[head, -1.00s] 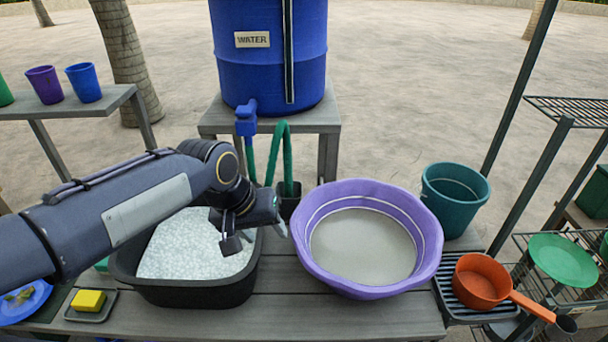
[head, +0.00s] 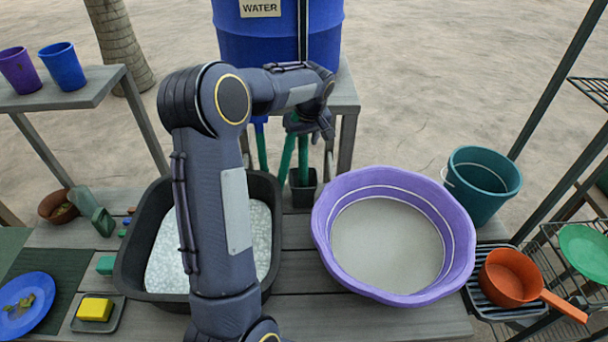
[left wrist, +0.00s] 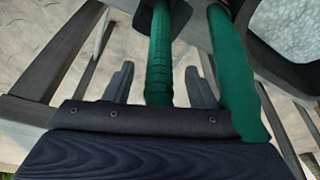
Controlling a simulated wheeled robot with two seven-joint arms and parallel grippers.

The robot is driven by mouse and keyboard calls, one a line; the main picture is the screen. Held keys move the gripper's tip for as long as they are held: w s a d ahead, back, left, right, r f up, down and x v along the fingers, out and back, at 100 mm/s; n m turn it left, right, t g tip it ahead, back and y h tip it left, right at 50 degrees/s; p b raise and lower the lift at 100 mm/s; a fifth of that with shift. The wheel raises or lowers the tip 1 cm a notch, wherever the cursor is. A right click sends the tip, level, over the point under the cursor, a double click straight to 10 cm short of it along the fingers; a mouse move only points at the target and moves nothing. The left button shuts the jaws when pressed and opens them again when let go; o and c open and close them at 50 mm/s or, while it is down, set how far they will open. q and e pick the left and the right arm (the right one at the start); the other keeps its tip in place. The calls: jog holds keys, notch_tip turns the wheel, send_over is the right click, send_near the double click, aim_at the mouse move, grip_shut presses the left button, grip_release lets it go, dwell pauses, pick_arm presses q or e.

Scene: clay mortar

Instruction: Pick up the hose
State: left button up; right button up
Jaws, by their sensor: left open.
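The green hose (head: 287,158) hangs in a loop in front of the blue water barrel (head: 272,40), its lower end by a small black holder (head: 302,188). My left gripper (head: 312,132) is at the upper part of the hose; the arm and hand hide the top of the loop. In the left wrist view the open fingers (left wrist: 158,85) stand on either side of one green hose length (left wrist: 160,60). A second green length (left wrist: 232,80) runs outside the right finger. My right gripper is not in view.
A purple basin (head: 392,290) of grey mix and a black tub (head: 262,185) of pale foam stand on the bench. A teal bucket (head: 480,185), an orange pan (head: 505,280) and a yellow sponge (head: 95,309) are around them. My left arm passes over the tub.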

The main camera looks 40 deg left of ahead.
aim_at(303, 170)
pick_arm(q)
jog(key=x, duration=0.3)
jog(key=shift+w+a+f, duration=0.1)
jog(key=shift+f, duration=0.25)
jog(key=c, duration=0.9)
jog(key=shift+c, duration=0.3)
jog(key=shift+r, duration=0.15)
